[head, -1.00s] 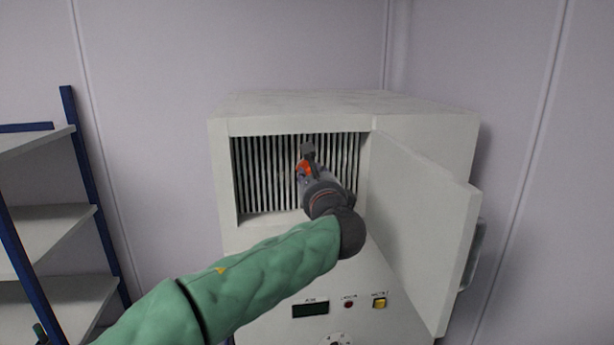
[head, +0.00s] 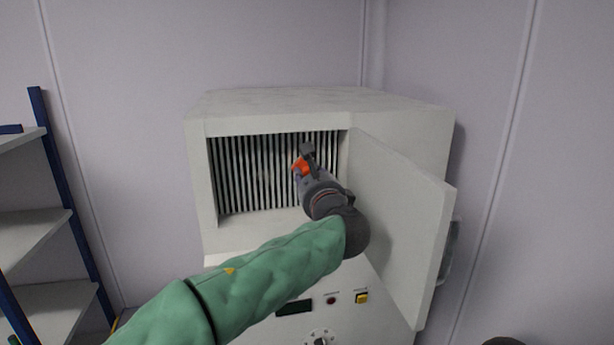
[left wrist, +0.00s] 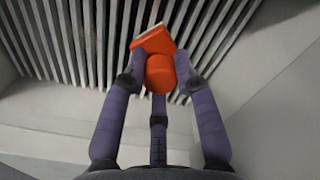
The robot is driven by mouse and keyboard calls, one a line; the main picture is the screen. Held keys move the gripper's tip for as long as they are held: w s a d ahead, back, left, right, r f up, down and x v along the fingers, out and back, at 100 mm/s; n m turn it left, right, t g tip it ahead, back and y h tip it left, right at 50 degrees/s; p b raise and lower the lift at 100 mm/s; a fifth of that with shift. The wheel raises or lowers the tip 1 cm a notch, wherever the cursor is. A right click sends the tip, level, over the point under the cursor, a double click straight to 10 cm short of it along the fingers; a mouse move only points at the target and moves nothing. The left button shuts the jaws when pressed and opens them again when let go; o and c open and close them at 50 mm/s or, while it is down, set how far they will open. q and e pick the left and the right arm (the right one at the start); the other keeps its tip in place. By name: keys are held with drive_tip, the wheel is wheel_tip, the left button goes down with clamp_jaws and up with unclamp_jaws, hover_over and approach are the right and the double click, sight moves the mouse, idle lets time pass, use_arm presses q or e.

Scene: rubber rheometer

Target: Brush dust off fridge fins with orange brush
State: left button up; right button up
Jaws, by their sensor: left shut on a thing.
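The orange brush (head: 299,167) is in my left gripper (head: 307,162), in front of the open compartment of the white cabinet. In the left wrist view the fingers of my left gripper (left wrist: 160,84) are shut on the brush (left wrist: 160,68), its flat head pointing at the fins. The grey vertical fins (head: 255,175) line the back of the compartment and also show in the left wrist view (left wrist: 75,40). I cannot tell whether the brush touches them. A faint greyish patch, perhaps dust (head: 264,177), shows on the fins left of the brush.
The cabinet door (head: 400,215) stands open to the right of the compartment. Below are a dark display (head: 294,307), a red button (head: 331,300) and a yellow switch (head: 361,298). A blue-framed shelf (head: 55,170) stands at the left.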

use_arm(q)
drive_tip(key=shift+b+v, duration=0.75)
drive_tip(key=shift+v, duration=1.8)
drive_tip(key=b+v, duration=0.1)
drive_tip(key=v, duration=0.2)
drive_tip(key=shift+r, duration=0.1)
drive_tip(key=s+a+f+p, duration=0.2)
drive_tip(key=a+f+p, duration=0.1)
drive_tip(key=a+p, duration=0.65)
drive_tip(key=w+a, duration=0.3)
drive_tip(key=w, duration=0.2)
drive_tip(key=shift+w+a, duration=0.2)
drive_tip(key=shift+a, duration=0.05)
drive_tip(key=shift+b+x, duration=0.55)
drive_tip(key=shift+x, duration=0.5)
